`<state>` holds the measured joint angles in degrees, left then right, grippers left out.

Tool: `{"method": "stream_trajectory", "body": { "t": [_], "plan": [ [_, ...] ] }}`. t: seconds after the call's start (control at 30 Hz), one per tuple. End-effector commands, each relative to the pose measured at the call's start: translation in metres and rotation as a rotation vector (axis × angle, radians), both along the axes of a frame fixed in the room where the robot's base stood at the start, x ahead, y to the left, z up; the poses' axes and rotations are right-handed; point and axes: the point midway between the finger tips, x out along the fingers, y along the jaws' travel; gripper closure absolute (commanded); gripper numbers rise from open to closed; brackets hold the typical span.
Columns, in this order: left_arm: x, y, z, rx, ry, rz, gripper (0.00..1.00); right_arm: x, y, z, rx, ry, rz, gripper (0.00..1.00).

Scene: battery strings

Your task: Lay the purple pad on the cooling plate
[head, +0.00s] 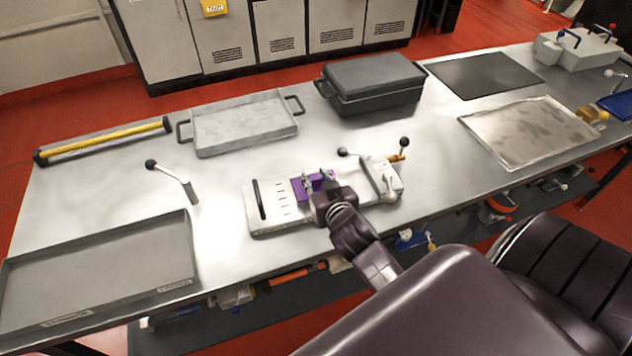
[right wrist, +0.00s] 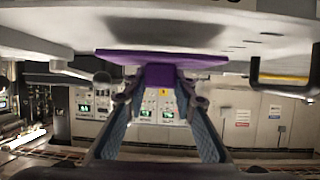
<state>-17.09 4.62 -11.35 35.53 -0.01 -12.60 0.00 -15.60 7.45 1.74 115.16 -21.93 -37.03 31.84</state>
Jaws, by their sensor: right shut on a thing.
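The purple pad (head: 299,190) is over the white slotted plate (head: 268,217), which I take for the cooling plate, near its middle. My right gripper (head: 318,183) is above the same plate, its fingers at the pad. In the right wrist view the pad (right wrist: 150,58) shows as a flat purple sheet with a tab between the fingertips, and my right gripper (right wrist: 158,92) is shut on that tab. The pad lies close to the pale surface with a dark shadow beside it. I cannot tell whether it touches. My left gripper is not in view.
The plate carries a black handle (head: 259,200) at its left and a lever clamp (head: 376,178) at its right. A ball-topped lever (head: 172,178) stands to the left. A grey tray (head: 245,147) and dark lidded box (head: 372,102) stand behind. Bare table lies left of the plate.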

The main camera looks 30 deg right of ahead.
Motion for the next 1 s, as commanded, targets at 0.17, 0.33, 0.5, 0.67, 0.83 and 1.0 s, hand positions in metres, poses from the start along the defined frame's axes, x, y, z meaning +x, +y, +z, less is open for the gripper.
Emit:
{"method": "stream_trajectory", "body": {
  "t": [0.17,0.33,0.5,0.67,0.83,1.0],
  "plan": [
    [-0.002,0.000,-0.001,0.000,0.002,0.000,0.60,0.000,0.000,-0.016,0.000,-0.001,0.000,1.00],
    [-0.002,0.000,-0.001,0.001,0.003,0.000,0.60,0.000,0.000,-0.016,0.001,-0.002,0.001,1.00],
    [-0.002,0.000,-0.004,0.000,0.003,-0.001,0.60,0.000,0.000,-0.019,0.002,-0.002,0.000,1.00],
    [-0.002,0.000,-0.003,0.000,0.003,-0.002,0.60,0.000,0.000,-0.019,0.001,0.000,0.001,0.60],
    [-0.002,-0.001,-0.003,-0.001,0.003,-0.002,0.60,0.000,0.000,-0.019,0.001,0.000,0.001,0.58],
    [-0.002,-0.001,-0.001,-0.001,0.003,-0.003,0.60,0.000,0.000,-0.015,0.000,-0.001,0.001,0.58]
  ]
}}
